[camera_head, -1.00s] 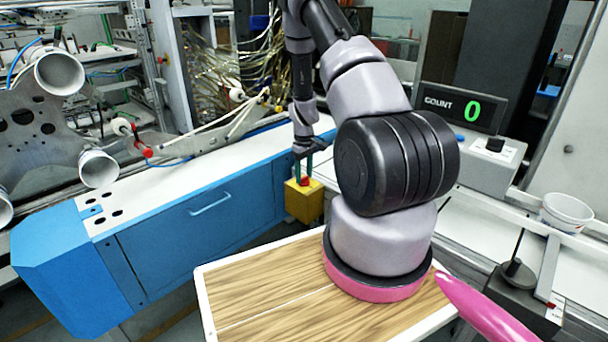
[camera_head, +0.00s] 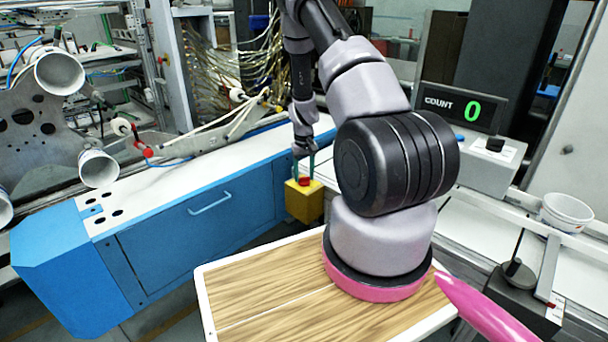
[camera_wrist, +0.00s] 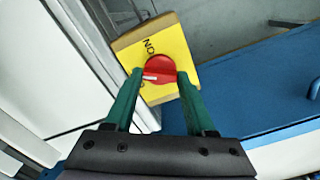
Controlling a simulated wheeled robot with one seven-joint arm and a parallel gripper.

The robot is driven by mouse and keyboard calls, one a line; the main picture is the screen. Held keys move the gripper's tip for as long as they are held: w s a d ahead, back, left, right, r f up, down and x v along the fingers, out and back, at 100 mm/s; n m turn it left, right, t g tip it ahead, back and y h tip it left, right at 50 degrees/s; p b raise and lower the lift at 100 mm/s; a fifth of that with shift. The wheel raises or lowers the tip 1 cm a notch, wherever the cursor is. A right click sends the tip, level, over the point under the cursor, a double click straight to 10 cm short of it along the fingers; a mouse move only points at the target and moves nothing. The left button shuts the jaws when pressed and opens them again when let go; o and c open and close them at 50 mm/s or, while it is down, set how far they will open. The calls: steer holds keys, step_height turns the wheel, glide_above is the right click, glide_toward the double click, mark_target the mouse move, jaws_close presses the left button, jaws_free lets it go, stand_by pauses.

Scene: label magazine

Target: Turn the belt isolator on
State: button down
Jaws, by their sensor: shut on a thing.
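The belt isolator is a yellow box (camera_head: 304,203) with a red rotary knob (camera_head: 304,181) on top, at the right end of the blue cabinet in the head view. In the wrist view the knob (camera_wrist: 159,68) sits on the yellow face (camera_wrist: 176,42), with a white mark pointing left. The word ON is printed above and left of the knob; another label lower left is partly hidden by a finger. My gripper (camera_wrist: 160,76) has green fingers on opposite sides of the knob and is shut on it. It also shows in the head view (camera_head: 303,172).
The blue cabinet (camera_head: 200,240) with a white top runs along the left. A wood-topped surface (camera_head: 265,290) is in front.

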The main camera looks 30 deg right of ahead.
mark_target(304, 177)
steer(key=m, duration=0.6)
steer(key=shift+m, duration=0.3)
steer(key=m, duration=0.5)
steer(key=shift+m, duration=0.4)
steer(key=shift+c, duration=1.2)
jaws_free()
steer(key=shift+r, duration=0.1)
step_height(304, 177, up, 11)
steer(key=shift+f, duration=0.2)
